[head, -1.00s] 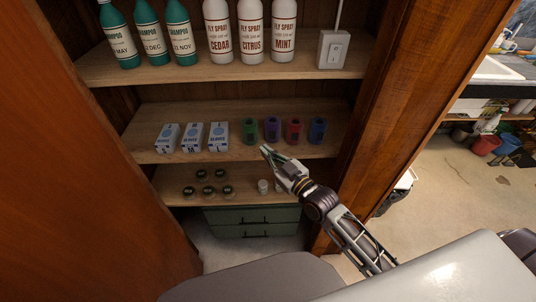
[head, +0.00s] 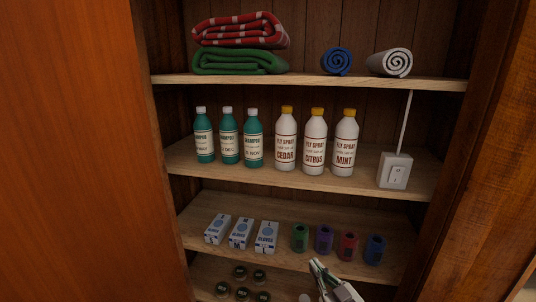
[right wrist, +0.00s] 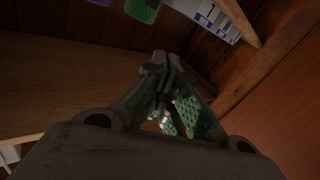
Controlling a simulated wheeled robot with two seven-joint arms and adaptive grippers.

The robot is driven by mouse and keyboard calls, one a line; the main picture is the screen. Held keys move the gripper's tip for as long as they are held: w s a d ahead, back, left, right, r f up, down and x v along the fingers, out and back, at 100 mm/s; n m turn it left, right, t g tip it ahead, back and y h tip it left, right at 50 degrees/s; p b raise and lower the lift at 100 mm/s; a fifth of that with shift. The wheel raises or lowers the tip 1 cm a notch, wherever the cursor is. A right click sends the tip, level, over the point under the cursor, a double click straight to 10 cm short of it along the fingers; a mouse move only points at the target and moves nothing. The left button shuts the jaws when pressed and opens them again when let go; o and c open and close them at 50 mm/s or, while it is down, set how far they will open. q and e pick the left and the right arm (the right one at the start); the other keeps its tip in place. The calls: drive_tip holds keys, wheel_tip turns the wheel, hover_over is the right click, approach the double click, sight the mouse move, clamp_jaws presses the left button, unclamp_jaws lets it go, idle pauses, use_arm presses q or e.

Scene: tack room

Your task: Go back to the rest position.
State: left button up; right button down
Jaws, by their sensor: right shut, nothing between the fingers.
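My right gripper (head: 318,268) shows at the bottom of the head view, in front of the shelf with the glove boxes and coloured rolls. Its fingers are together and empty. In the right wrist view the closed fingertips (right wrist: 160,65) point up towards the underside of a shelf. The rest of my right arm is mostly cut off by the lower edge of the head view. My left gripper is in neither view.
The cupboard holds folded blankets (head: 240,62), shampoo bottles (head: 228,142), fly spray bottles (head: 314,148), a white outlet box (head: 395,171), glove boxes (head: 240,233), coloured rolls (head: 324,241) and dark tins (head: 241,293). Wooden side panels (head: 80,150) stand close on both sides.

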drive_tip(key=s+d+f+m+g+h, duration=0.1)
drive_tip(key=s+d+f+g+h, duration=0.3)
drive_tip(key=f, duration=1.1)
drive_tip(key=s+d+f+m+g, duration=0.1)
drive_tip(key=s+d+f, duration=0.35)
drive_tip(key=f, duration=0.95)
drive_tip(key=s+d+f+m+g+h, duration=0.1)
drive_tip(key=s+d+f+g+h, duration=0.35)
drive_tip(key=f, duration=1.05)
drive_tip(key=s+d+f+g, duration=0.2)
drive_tip(key=s+d+f, duration=0.1)
drive_tip(key=s+f, duration=0.75)
drive_tip(key=s+d+f+g, duration=0.2)
drive_tip(key=s+d+f, duration=0.2)
drive_tip(key=s+f, duration=0.6)
drive_tip(key=s+a+f+g, duration=0.1)
drive_tip(key=s, duration=0.5)
drive_tip(key=s+a+f+g, duration=0.2)
drive_tip(key=s, duration=0.4)
drive_tip(key=shift+m+t+y, duration=0.25)
drive_tip(key=shift+m+y, duration=0.35)
drive_tip(key=shift+y, duration=0.05)
drive_tip(key=a, duration=0.5)
drive_tip(key=shift+a, duration=0.2)
